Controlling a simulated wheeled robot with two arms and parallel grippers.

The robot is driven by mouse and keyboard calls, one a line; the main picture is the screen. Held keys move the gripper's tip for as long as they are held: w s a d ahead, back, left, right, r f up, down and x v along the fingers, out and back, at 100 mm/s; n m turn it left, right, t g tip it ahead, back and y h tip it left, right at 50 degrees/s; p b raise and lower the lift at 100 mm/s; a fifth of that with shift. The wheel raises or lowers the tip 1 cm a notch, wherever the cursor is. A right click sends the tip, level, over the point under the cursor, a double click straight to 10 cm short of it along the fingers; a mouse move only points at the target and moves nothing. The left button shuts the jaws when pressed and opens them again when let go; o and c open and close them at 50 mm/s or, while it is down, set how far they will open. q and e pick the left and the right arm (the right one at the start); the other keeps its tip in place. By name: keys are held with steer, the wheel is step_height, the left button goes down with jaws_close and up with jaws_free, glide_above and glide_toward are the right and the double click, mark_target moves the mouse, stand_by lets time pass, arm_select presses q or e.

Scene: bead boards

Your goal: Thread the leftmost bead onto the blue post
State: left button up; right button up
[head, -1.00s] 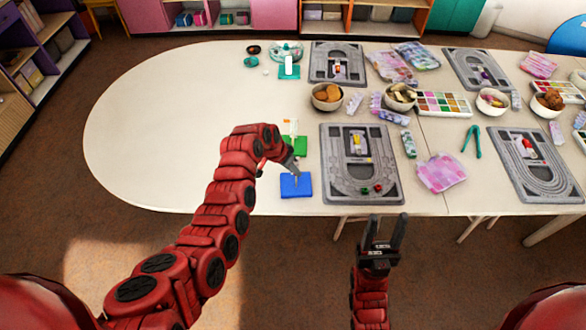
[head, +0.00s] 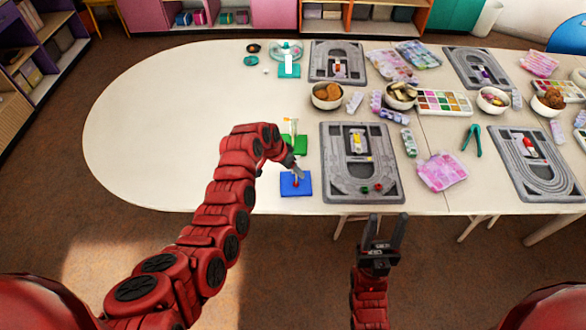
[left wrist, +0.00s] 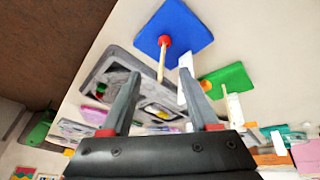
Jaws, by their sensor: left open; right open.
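The blue post stands on a blue square base (head: 304,190) near the front table edge, also in the left wrist view (left wrist: 187,22). A red bead (left wrist: 164,41) sits around the foot of the pale post (left wrist: 161,65), against the base; it shows as a small red spot in the head view (head: 296,183). My left gripper (head: 298,174) is open just above the base, its fingers apart, with the post's free end between them in the wrist view. My right gripper (head: 383,229) is open and empty in front of the table edge.
A green base (head: 298,146) with a pale post stands just behind the blue one. A grey bead board (head: 333,188) to the right holds a dark red bead (head: 365,189) and a green bead (head: 378,187). The table's left side is clear.

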arm_select(q)
steer(key=p+v, duration=0.5)
steer(key=v, duration=1.2)
steer(key=shift+r, duration=0.1)
